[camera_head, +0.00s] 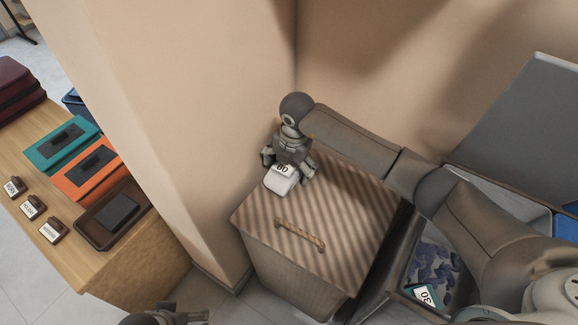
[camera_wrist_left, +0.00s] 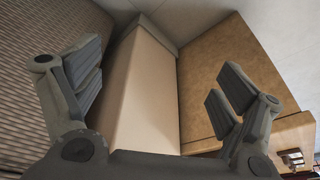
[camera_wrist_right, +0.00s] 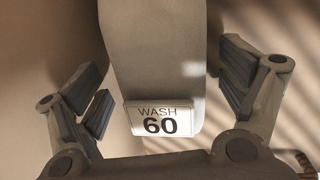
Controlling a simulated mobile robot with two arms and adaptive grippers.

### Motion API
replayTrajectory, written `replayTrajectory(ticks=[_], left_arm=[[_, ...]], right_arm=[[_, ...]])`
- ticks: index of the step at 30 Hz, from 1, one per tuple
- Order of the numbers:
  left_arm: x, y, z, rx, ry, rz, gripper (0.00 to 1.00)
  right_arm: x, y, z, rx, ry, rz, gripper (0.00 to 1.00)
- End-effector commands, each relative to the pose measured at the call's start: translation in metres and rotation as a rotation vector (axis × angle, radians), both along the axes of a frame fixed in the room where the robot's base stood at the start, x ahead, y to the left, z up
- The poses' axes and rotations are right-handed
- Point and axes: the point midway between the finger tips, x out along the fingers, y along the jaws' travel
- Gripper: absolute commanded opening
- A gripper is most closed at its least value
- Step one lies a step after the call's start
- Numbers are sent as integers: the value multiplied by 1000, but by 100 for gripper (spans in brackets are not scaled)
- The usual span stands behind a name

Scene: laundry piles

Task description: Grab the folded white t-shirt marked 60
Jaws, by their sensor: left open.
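The folded white t-shirt (camera_head: 281,184) lies on the striped lid of the hamper, near its back corner. In the right wrist view the shirt (camera_wrist_right: 160,60) looks grey-white and carries a white "WASH 60" tag (camera_wrist_right: 160,119). My right gripper (camera_head: 287,166) is over the shirt, and its arm reaches in from the right. Its fingers (camera_wrist_right: 166,95) are spread on either side of the shirt, with gaps showing; the gripper hides part of the shirt in the head view. My left gripper (camera_head: 190,312) is at the bottom edge, open and empty, also in the left wrist view (camera_wrist_left: 160,95).
The hamper lid (camera_head: 345,215) has a rope handle (camera_head: 300,234). A wall corner stands close behind it. A bin with blue clothes (camera_head: 432,262) and a "30" tag (camera_head: 426,295) is at the right. A wooden table (camera_head: 90,262) with teal, orange and brown trays is at the left.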

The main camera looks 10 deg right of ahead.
Motion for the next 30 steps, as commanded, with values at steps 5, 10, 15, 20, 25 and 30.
replayTrajectory(ticks=[5,10,15,20,25,30], left_arm=[[0,0,0,0,0,0,91],[0,0,0,0,0,0,91],[0,0,0,0,0,0,91],[0,0,0,0,-1,0,91],[2,-1,-17,0,9,-3,91],[0,-1,-38,1,22,-4,91]], right_arm=[[0,0,0,0,0,0,61],[0,0,1,1,-1,0,47],[0,0,1,1,-1,0,46],[0,0,7,1,-2,0,35],[1,0,27,1,-3,0,35],[-15,2,52,0,-2,3,35]])
